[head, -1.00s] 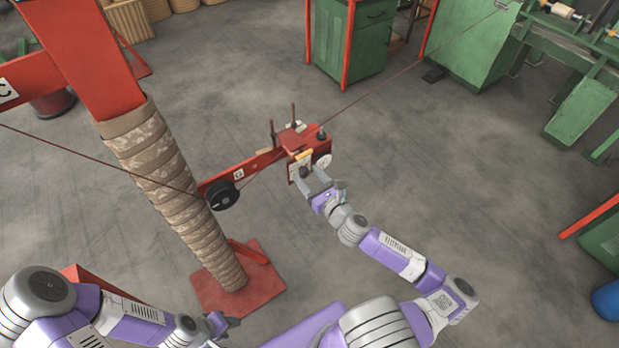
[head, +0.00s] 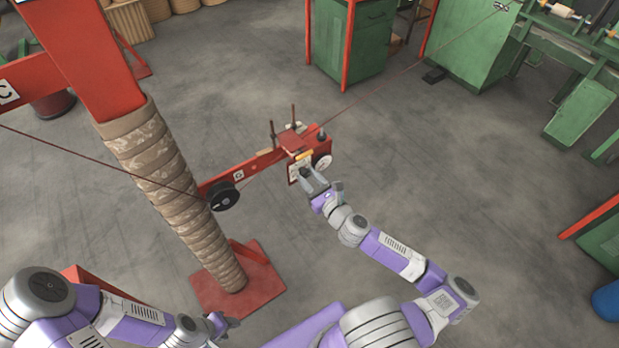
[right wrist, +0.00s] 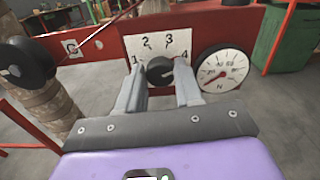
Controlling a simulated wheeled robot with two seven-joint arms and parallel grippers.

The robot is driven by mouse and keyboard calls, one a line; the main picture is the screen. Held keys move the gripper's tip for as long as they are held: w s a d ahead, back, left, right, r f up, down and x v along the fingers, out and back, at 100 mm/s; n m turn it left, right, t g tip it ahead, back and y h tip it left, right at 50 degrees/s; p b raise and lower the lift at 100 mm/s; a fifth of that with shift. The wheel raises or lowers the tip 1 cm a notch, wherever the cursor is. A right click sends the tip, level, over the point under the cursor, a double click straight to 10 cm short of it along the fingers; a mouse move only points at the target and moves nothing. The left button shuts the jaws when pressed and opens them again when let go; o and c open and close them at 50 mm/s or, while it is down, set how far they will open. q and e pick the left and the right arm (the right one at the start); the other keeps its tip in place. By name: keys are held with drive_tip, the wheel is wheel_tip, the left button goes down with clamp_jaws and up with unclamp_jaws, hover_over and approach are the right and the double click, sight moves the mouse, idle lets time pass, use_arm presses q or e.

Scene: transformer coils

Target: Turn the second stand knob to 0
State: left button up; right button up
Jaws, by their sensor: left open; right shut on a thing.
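A black knob (right wrist: 160,70) sits on a white plate (right wrist: 158,45) marked 1, 2, 3 and 4, on the red stand. I cannot read clearly where the knob points; its lower part and the plate's bottom are hidden by my fingers. My right gripper (right wrist: 161,82) is shut on the knob, one finger on each side. In the head view, my right gripper (head: 307,182) is at the front of the red stand (head: 290,142). My left gripper (head: 222,325) is open and empty, low in the head view, away from the stand.
A round white gauge (right wrist: 222,67) with a red needle is right of the plate. A black pulley (head: 224,196) is on the stand's arm, with a dark line running past. A wrapped column (head: 165,170) stands at left.

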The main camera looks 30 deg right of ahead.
drive_tip(key=n, duration=0.3)
drive_tip(key=shift+a, duration=0.1)
drive_tip(key=n, duration=0.2)
drive_tip(key=shift+n, duration=0.4)
drive_tip(key=n, duration=0.3)
drive_tip(key=shift+n, duration=0.3)
drive_tip(key=n, duration=0.3)
drive_tip(key=shift+a+f+n, duration=0.1)
drive_tip(key=shift+n, duration=0.3)
drive_tip(key=n, duration=0.5)
drive_tip(key=n+p, duration=0.1)
drive_tip(key=n, duration=0.5)
drive_tip(key=shift+f+n, duration=0.1)
drive_tip(key=shift+n, duration=0.3)
drive_tip(key=n, duration=0.3)
drive_tip(key=shift+n, duration=0.3)
drive_tip(key=n+b, duration=0.1)
drive_tip(key=n, duration=0.2)
drive_tip(key=shift+f+n, duration=0.1)
drive_tip(key=shift+n, duration=0.2)
drive_tip(key=n+b, duration=0.1)
drive_tip(key=n, duration=0.2)
drive_tip(key=shift+b, duration=0.4)
drive_tip(key=shift+d+n+b, duration=0.15)
drive_tip(key=shift+n+b, duration=0.45)
drive_tip(key=shift+n, duration=0.35)
drive_tip(key=shift+d+n+b, duration=0.1)
drive_tip(key=shift+n+b, duration=0.5)
drive_tip(key=shift+n, duration=0.35)
